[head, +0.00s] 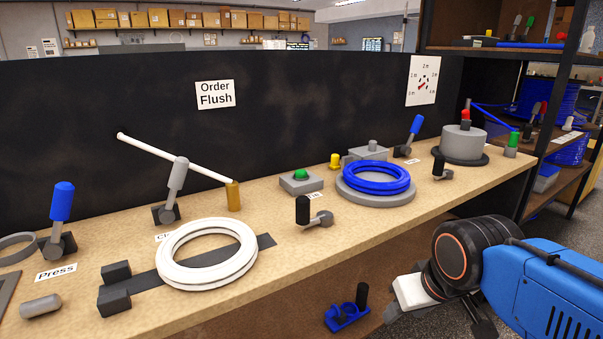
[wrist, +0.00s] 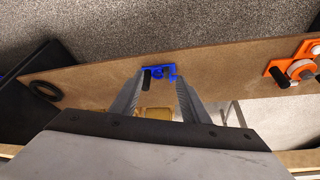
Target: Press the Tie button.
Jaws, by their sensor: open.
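A green domed button (head: 300,175) sits on a small grey box (head: 301,186) in the middle of the bench. A white label (head: 314,196) lies in front of it; its text is partly hidden and looks like "Tie". My gripper (head: 400,290) is low at the right in the head view, in front of the bench edge and apart from the button. In the wrist view my gripper (wrist: 160,82) points down with its fingers apart and nothing between them. The button is not in the wrist view.
A black-knobbed lever (head: 303,210) stands just in front of the button. A blue tubing coil (head: 376,178) lies to its right, a white coil (head: 207,254) to its left. A blue fixture (head: 347,315) sits on the lower shelf, also below my fingers in the wrist view (wrist: 160,71).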

